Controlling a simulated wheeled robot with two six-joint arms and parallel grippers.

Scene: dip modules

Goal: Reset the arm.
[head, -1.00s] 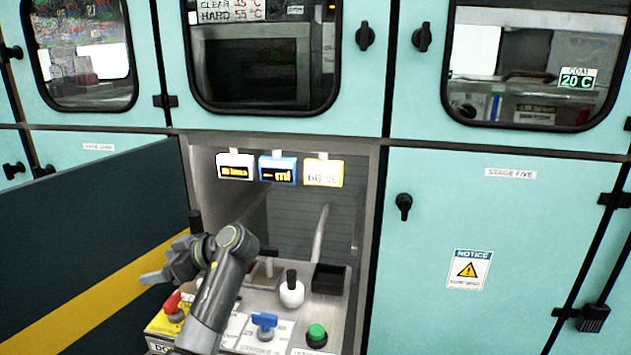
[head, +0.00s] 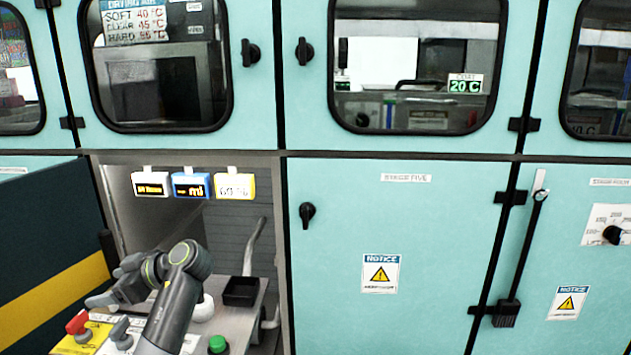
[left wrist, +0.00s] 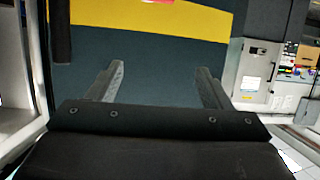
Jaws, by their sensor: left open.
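My left arm comes in from below in the head view, bent over the bench in the open bay, with my left gripper (head: 100,300) pointing left toward the dark door panel (head: 40,225). In the left wrist view the left gripper (left wrist: 158,85) has its two fingers wide apart with nothing between them. The dark panel with its yellow band (left wrist: 150,18) fills the view beyond the fingers. My right gripper is in neither view.
The bench holds a red-handled control (head: 77,323), a grey-handled control (head: 121,333), a green button (head: 217,344), a black tray (head: 241,291) and a white round object (head: 204,309) partly behind my arm. Three small displays (head: 190,186) hang above. Closed teal cabinets (head: 400,220) stand to the right.

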